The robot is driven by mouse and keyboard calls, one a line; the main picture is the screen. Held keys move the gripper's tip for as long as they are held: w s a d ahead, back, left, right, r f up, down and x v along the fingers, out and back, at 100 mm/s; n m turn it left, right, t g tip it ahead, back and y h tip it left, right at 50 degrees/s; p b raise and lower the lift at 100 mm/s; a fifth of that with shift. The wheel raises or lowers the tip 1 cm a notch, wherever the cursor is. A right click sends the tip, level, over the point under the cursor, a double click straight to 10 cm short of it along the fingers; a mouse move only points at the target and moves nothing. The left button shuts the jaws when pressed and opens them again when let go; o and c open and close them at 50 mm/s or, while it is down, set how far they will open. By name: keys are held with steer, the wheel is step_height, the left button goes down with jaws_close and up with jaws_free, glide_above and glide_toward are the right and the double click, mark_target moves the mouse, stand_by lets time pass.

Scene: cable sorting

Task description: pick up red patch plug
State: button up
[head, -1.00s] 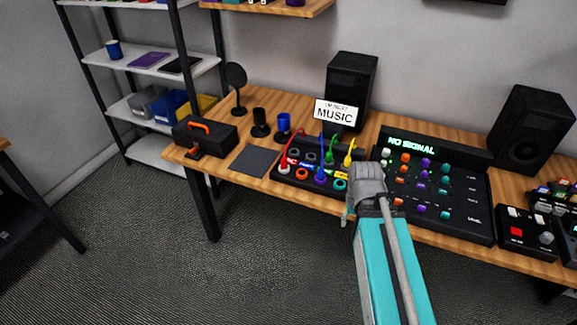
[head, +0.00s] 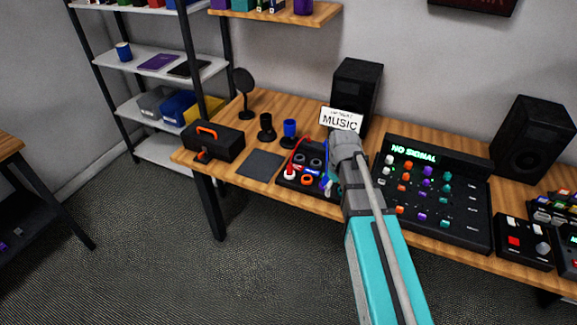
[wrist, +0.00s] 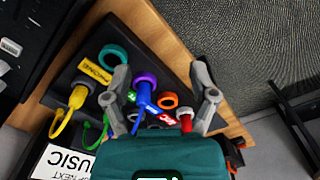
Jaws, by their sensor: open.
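The red patch plug (head: 290,172) stands at the left front of the black patch panel (head: 283,184), with a red cable rising from it. In the wrist view the red plug (wrist: 186,124) is partly hidden, close to the right-hand finger. My gripper (wrist: 160,82) is open over the panel, with nothing held. A blue plug (wrist: 144,94) in a purple ring lies between the fingers, nearer the left-hand one. In the head view my arm hides the panel's right part.
A yellow plug (wrist: 77,97) and a green cable (wrist: 95,135) are left of the fingers in the wrist view. The mixer (head: 450,215) stands right of my arm. A music sign (head: 340,119) and speaker (head: 357,88) stand behind. A grey mat (head: 260,164) lies left of the panel.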

mark_target(290, 166)
steer(key=w+a+r+n+p, duration=0.3)
steer(key=w+a+r+n, duration=0.1)
steer(key=w+a, duration=0.3)
steer(key=w+a+r+n+p, duration=0.3)
steer(key=w+a+n, duration=0.3)
steer(key=a, duration=0.3)
steer(key=shift+w+r+p, duration=0.35)
steer(key=shift+w+r, duration=0.15)
steer(key=shift+w, duration=0.3)
steer(key=shift+f, duration=0.2)
step_height(290, 166, down, 8)
steer(key=b, duration=0.8)
steer(key=shift+f+b, duration=0.15)
steer(key=shift+b, duration=0.2)
steer(key=shift+w+d+f+b, duration=0.1)
steer(key=shift+d+f+b, duration=0.05)
steer(key=shift+f+b, duration=2.45)
